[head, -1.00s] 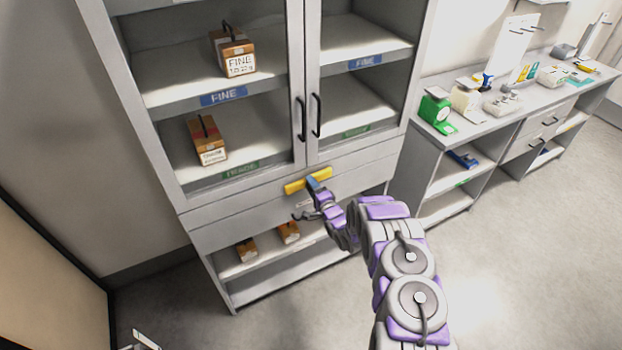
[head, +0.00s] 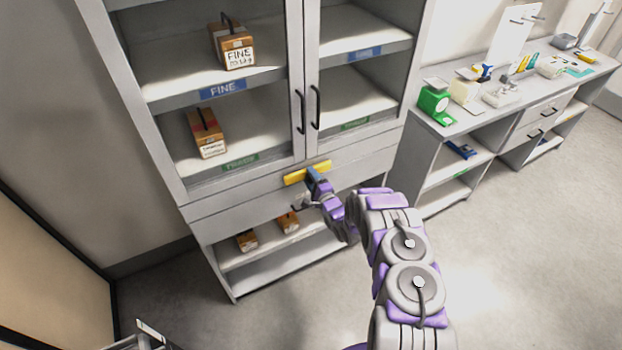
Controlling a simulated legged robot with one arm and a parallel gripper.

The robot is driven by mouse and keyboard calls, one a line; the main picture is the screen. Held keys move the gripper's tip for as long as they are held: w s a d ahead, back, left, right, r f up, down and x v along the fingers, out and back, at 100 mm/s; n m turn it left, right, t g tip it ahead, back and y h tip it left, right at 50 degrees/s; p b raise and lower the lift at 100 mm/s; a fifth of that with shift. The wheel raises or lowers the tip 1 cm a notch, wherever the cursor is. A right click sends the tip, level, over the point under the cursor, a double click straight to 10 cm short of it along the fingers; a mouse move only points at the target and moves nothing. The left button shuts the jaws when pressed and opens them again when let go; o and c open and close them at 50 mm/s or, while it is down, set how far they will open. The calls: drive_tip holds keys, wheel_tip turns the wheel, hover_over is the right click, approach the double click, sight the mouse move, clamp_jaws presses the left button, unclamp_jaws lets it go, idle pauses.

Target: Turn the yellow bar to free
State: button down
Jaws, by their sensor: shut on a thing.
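The yellow bar (head: 295,178) lies nearly level across the front of the grey cabinet (head: 215,211), just under its two doors. Its right end tilts slightly up in the picture. My gripper (head: 313,176) reaches it from below and is shut on the middle of the bar. The blue finger covers part of the bar's middle. The bar's mount behind it is hidden.
Above the bar, the doors have dark upright handles (head: 316,107). Small boxes (head: 287,222) sit on the open shelf below. A bench (head: 480,124) with a green scale (head: 433,103) stands right. Floor is clear between.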

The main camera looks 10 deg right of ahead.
drive_tip(key=c, duration=0.6)
unclamp_jaws()
drive_tip(key=shift+f, duration=0.25)
drive_tip(key=shift+o, duration=0.6)
drive_tip(key=shift+r, duration=0.15)
drive_tip(key=v, duration=1.7)
drive_tip(key=shift+s, duration=0.2)
drive_tip(key=shift+d, duration=0.15)
